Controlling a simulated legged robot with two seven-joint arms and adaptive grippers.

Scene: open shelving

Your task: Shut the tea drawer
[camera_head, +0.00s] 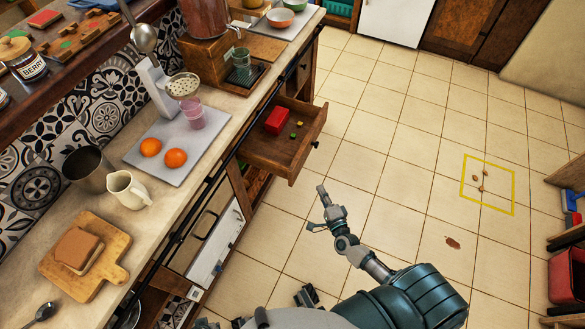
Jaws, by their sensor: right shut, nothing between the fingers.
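The wooden drawer (290,158) under the counter is pulled well out over the floor. A red box (276,121) and a few small green and yellow pieces lie inside it. A dark knob (315,144) sits on its front panel. My right gripper (321,190) is shut and empty. It appears in front of the drawer, below its front panel in the picture, with a visible gap to it. My left gripper is not in view.
The counter (222,108) carries a grey tray (174,170) with two oranges and a pink glass, a cream jug (128,188) and a bread board (108,270). Tiled floor right of the drawer is mostly clear, with a yellow square outline (488,208) around small brown bits.

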